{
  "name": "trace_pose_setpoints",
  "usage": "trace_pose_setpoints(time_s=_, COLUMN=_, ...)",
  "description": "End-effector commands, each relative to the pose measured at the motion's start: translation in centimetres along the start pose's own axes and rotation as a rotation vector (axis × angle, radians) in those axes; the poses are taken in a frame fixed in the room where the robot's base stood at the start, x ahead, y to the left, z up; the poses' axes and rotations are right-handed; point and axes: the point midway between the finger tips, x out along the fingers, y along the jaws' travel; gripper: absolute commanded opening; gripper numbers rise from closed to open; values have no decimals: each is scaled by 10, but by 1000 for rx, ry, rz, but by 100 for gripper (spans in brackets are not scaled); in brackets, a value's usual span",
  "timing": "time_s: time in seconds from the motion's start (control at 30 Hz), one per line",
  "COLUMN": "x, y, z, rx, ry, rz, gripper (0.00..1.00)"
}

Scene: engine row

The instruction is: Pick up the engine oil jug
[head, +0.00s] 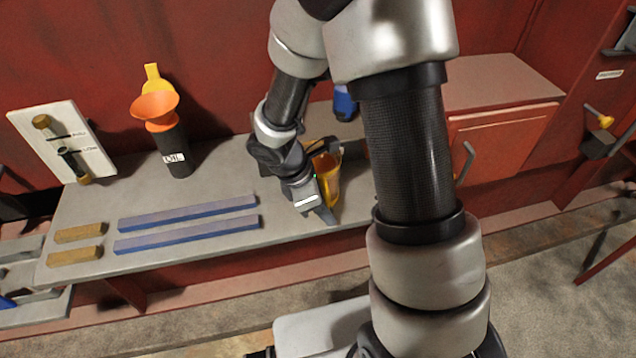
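A dark cylindrical container (172,150) with a white label reading OIL stands upright on the grey bench, with an orange funnel (155,107) at its top and a yellow piece behind. An amber, jug-like vessel (329,180) stands farther right on the bench, partly hidden by my gripper. No label shows on the amber vessel, so I cannot tell which one is the engine oil jug. My gripper (325,214) points down at the front of the amber vessel, low over the bench. I cannot tell whether it touches the vessel, or whether its fingers are open.
Two blue bars (187,213) and two tan blocks (78,233) lie on the grey bench (95,205). A white board (50,135) with levers stands at left. A blue object (345,103) sits behind my arm. An orange cabinet door (500,140) with a handle is at right.

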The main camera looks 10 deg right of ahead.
Motion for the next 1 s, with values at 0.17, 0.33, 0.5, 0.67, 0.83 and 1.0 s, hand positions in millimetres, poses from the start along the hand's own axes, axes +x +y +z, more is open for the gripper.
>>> trace_pose_setpoints(time_s=0.17, x=0, y=0, z=0, rx=0, ry=0, rz=0, gripper=0)
trace_pose_setpoints(time_s=0.33, x=0, y=0, z=0, rx=0, ry=0, rz=0, gripper=0)
trace_pose_setpoints(time_s=0.5, x=0, y=0, z=0, rx=0, ry=0, rz=1, gripper=0)
trace_pose_setpoints(time_s=0.67, x=0, y=0, z=0, rx=0, ry=0, rz=1, gripper=0)
trace_pose_setpoints(time_s=0.83, x=-1, y=0, z=0, rx=0, ry=0, rz=1, gripper=0)
trace_pose_setpoints(time_s=1.0, x=-1, y=0, z=0, rx=0, ry=0, rz=1, gripper=0)
